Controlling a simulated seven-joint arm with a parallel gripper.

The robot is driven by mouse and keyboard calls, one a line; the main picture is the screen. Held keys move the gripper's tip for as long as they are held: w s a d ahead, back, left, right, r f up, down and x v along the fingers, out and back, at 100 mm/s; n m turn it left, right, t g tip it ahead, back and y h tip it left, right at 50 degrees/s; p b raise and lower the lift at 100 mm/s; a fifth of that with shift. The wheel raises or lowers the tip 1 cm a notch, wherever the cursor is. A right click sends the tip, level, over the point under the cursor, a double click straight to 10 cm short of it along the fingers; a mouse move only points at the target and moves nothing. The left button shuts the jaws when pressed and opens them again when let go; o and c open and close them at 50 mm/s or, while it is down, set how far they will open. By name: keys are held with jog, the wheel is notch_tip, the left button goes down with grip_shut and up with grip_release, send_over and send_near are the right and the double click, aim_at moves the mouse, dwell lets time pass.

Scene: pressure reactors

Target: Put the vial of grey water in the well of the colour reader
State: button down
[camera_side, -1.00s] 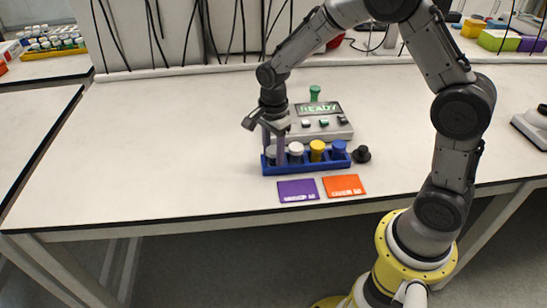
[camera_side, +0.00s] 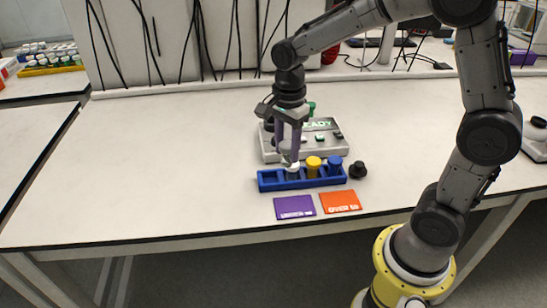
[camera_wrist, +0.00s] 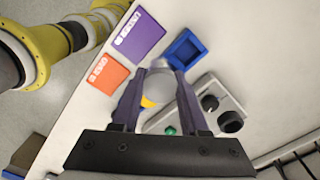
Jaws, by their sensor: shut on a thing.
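My gripper (camera_side: 289,158) is shut on a vial with a grey cap (camera_wrist: 168,90), seen between the fingers in the wrist view. The fingers mostly hide this vial in the side view. The gripper is above the left part of the blue rack (camera_side: 300,184), whose leftmost slot is empty. The grey colour reader (camera_side: 336,149) stands just behind the rack, its display reading READY. The reader's left part is partly behind my gripper. In the wrist view, the reader (camera_wrist: 203,84) shows dark round parts; I cannot tell which is the well.
A white-capped (camera_side: 293,169), a yellow-capped (camera_side: 314,163) and a blue-capped vial (camera_side: 335,163) stand in the rack. A black knobbed piece (camera_side: 358,170) lies to its right. Purple (camera_side: 295,207) and orange (camera_side: 341,201) cards lie in front. The table's left is clear.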

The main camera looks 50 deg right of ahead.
jog(key=s+r+n, duration=0.1)
jog(key=s+r, duration=0.3)
jog(key=s, duration=0.5)
jog(key=w+r+n, duration=0.1)
jog(key=w, duration=0.1)
jog(key=w+d+r+n, duration=0.1)
jog(key=w+r, duration=0.1)
jog(key=w, duration=0.1)
jog(key=w+r+n, duration=0.1)
jog(key=w+r, duration=0.1)
jog(key=w, duration=0.1)
jog(key=shift+w+d+r+n, duration=0.15)
jog(key=shift+w+d+n, duration=0.1)
jog(key=shift+n, duration=0.15)
jog(key=w+d+f+n, duration=0.2)
jog(key=w+d, duration=1)
jog(key=w, duration=0.5)
jog(key=shift+m, duration=0.3)
jog(key=shift+w+d+f, duration=0.1)
jog(key=shift+d+f, duration=0.55)
jog(key=shift+f, duration=0.8)
jog(key=shift+w+d+f, duration=0.15)
jog(key=shift+d+f, duration=0.5)
jog(key=shift+f, duration=0.85)
jog(key=shift+w+d+f, duration=0.1)
jog(key=shift+d+f, duration=0.55)
jog(key=shift+f, duration=0.8)
jog(key=shift+f, duration=1.65)
